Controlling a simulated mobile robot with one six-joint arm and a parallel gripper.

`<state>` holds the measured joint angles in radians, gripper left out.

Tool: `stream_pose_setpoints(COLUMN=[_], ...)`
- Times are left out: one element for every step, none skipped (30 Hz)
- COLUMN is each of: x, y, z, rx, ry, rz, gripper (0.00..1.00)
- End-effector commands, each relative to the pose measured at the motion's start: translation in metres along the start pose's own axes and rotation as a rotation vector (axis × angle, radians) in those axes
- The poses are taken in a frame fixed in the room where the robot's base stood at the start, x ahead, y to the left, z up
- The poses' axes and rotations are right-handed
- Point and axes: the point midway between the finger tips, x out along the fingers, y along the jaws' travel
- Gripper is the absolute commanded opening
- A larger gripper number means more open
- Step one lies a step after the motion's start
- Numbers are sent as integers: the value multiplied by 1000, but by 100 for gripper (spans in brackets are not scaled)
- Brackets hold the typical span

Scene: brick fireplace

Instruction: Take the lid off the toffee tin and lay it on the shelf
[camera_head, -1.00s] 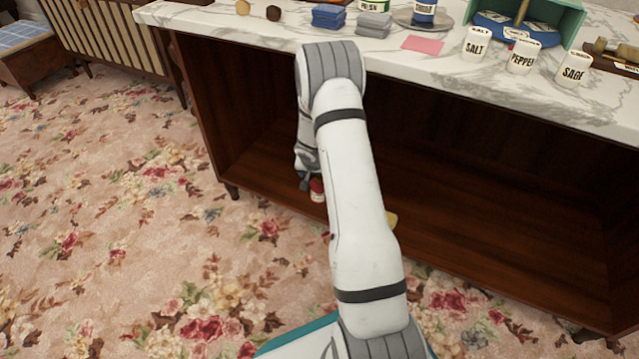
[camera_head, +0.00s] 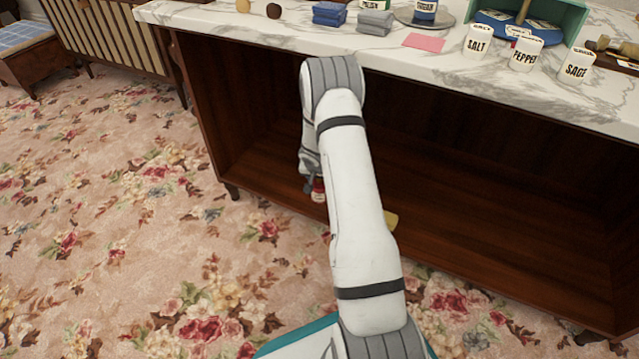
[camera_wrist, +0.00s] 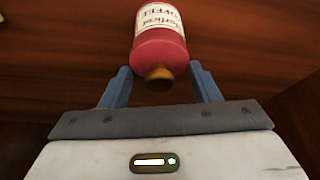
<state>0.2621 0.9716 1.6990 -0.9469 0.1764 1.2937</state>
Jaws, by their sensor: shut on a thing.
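The toffee tin (camera_head: 318,194) stands on the dark wooden shelf (camera_head: 470,250) under the marble top, partly hidden by my arm in the head view. It is red with a white label, and in the wrist view the tin (camera_wrist: 158,22) shows its red lid (camera_wrist: 160,52) with a gold knob facing the camera. My gripper (camera_wrist: 159,72) has one blue finger on each side of the lid and is shut on it. The lid appears to be on the tin. In the head view my gripper (camera_head: 311,186) is at the tin's upper left.
A yellow item (camera_head: 391,220) lies on the shelf just right of my arm, mostly hidden. The shelf farther right is bare.

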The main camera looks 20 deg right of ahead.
Motion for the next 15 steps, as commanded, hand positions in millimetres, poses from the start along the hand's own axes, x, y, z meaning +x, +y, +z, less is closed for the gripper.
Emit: stream_pose_setpoints(x=[0,0,0,0,0,0,0,0,0,0,0,-1,-2,-3,-5], y=[0,0,0,0,0,0,0,0,0,0,0,1,1,1,1], z=[0,0,0,0,0,0,0,0,0,0,0,-1,-1,-2,-3], rx=[0,0,0,0,0,1,1,1,1,1,1,1,1,1,1], ry=[0,0,0,0,0,0,0,0,0,0,0,0,1,1,1], rz=[0,0,0,0,0,0,0,0,0,0,0,0,0,0,0], gripper=[43,40,37,34,34,34,34,34,34,34,34,34,34,34,34])
